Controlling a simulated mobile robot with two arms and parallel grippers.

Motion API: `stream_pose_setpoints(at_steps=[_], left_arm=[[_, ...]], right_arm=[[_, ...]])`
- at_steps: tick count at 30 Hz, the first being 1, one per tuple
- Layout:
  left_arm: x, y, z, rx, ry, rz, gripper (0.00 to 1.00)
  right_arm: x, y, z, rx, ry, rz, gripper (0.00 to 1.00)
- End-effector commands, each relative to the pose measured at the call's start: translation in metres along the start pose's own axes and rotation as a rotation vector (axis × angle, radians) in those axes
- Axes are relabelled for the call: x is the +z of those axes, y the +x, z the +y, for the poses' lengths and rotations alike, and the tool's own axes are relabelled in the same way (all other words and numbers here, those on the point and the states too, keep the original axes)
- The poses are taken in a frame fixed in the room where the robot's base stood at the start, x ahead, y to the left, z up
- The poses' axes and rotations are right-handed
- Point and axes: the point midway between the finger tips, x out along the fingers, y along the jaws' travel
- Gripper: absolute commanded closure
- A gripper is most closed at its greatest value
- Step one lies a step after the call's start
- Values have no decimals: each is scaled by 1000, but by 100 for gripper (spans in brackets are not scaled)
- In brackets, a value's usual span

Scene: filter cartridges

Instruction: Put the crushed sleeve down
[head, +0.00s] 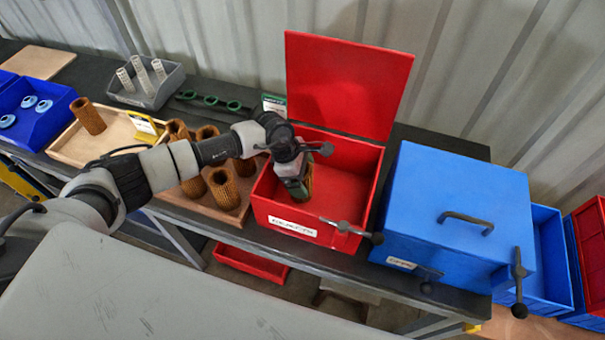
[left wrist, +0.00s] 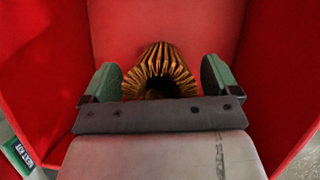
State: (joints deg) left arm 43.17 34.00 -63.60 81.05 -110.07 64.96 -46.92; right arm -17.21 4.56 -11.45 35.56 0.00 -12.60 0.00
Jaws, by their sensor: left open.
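The crushed sleeve (left wrist: 160,66), a brown pleated filter sleeve, is inside the open red box (head: 347,170). In the left wrist view it sits between the two green fingers of my left gripper (left wrist: 160,82), with visible gaps on both sides. In the head view my left gripper (head: 298,186) reaches down into the left part of the red box and is open. It hides most of the sleeve there. The red lid (head: 345,85) stands raised at the back. My right gripper is not in view.
A blue box (head: 455,215) with a closed lid stands to the right. Several brown sleeves (head: 222,187) stand on a wooden tray at left. A grey bin (head: 148,92) with white perforated tubes and a blue bin (head: 35,112) are farther left. Red box walls surround my gripper closely.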

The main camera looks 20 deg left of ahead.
Motion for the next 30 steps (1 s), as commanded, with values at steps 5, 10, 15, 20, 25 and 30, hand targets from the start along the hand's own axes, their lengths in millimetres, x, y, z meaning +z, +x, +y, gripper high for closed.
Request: stream_pose_setpoints(at_steps=[5,10,15,20,25,30], left_arm=[[0,-21,2,5,1,-1,10],[-1,-58,1,5,2,0,10],[-1,-93,1,4,2,1,10],[0,-113,0,2,1,0,10],[1,-121,0,0,0,0,10],[1,-122,0,0,0,0,10]], right_arm=[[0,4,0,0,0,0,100],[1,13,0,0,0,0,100],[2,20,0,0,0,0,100],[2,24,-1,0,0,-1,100],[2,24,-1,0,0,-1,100],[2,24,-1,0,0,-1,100]])
